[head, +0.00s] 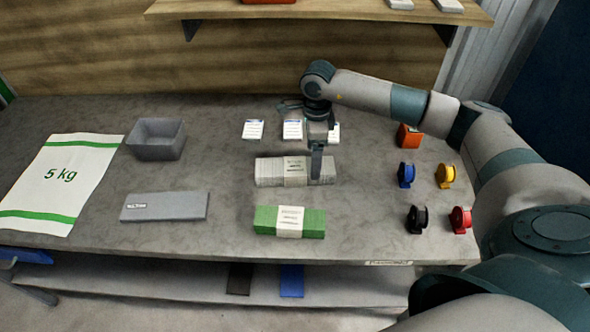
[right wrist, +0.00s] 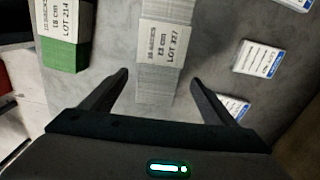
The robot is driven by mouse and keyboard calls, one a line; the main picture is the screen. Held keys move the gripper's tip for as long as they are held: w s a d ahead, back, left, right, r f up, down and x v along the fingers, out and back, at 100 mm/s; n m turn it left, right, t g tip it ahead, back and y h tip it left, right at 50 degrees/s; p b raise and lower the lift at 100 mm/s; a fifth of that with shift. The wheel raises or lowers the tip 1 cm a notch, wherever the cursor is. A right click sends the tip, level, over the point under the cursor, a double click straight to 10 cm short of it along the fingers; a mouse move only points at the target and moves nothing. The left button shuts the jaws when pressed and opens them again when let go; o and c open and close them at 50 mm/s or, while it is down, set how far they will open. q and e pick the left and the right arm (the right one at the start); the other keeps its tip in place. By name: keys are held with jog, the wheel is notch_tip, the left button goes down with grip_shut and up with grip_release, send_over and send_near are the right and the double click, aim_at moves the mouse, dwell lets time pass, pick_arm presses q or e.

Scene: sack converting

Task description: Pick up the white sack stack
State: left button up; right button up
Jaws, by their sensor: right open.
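The white sack stack (head: 268,172) lies flat near the middle of the table, with a printed paper band around its middle. My right gripper (head: 315,148) is open at the right end of the stack, one finger toward each long side. Part of the stack's right end is hidden behind a finger. My left gripper is not in view.
A green sack stack (head: 314,223) lies in front, also seen in the wrist view (right wrist: 65,58). Label cards (head: 253,129) lie behind. Several coloured rolls (head: 445,176) and an orange box (head: 409,136) stand right. A grey bin (head: 157,139), grey slab (head: 165,207) and "5 kg" sack (head: 62,174) are left.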

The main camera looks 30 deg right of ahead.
jog(key=shift+f+p, duration=0.35)
jog(key=shift+p, duration=0.05)
jog(key=f, duration=0.1)
jog(key=f+p, duration=0.2)
jog(key=f, duration=0.1)
jog(key=shift+a, duration=0.25)
jog(key=shift+f, duration=0.25)
jog(key=shift+c, duration=0.5)
jog(key=c, duration=1.3)
jog(key=shift+r, duration=0.15)
